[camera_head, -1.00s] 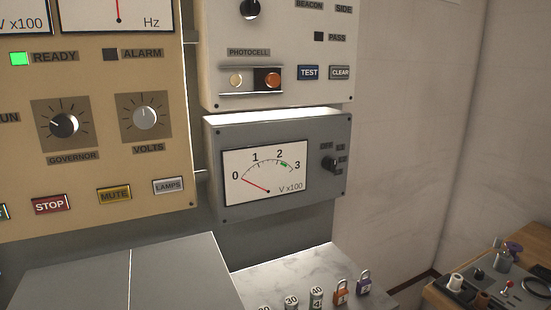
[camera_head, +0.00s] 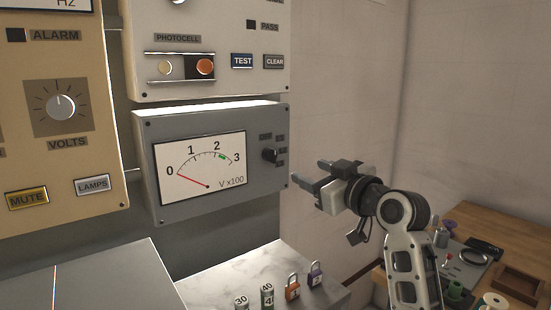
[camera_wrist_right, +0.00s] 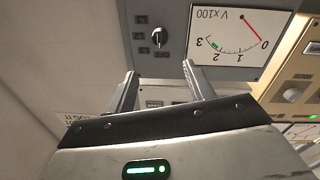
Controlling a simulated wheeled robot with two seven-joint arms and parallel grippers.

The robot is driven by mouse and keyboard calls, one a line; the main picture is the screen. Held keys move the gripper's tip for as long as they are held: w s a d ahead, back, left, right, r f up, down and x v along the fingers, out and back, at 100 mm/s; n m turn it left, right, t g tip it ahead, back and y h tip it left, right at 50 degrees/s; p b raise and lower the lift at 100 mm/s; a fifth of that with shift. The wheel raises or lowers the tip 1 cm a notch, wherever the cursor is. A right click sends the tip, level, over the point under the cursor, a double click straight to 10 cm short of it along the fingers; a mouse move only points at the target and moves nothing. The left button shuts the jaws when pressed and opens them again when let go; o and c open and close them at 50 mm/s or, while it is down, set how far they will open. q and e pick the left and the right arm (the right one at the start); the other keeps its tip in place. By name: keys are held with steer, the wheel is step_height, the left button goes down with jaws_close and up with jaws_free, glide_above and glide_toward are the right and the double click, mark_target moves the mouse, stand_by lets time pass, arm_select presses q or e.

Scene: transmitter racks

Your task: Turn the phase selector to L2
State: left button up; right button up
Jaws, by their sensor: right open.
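My left gripper is not in view.
Above is a white panel with TEST (camera_head: 242,61) and CLEAR (camera_head: 275,62) buttons. A tan panel (camera_head: 100,150) stands at left. Below, a marble ledge (camera_head: 225,272) holds orange and purple padlocks (camera_head: 292,288) and cylinders. A wooden table (camera_head: 490,235) is at right.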

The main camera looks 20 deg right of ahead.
mark_target(274, 156)
steer(key=p+x, duration=0.2)
steer(key=x, duration=1.2)
steer(key=shift+w, duration=0.2)
steer(key=c, duration=1)
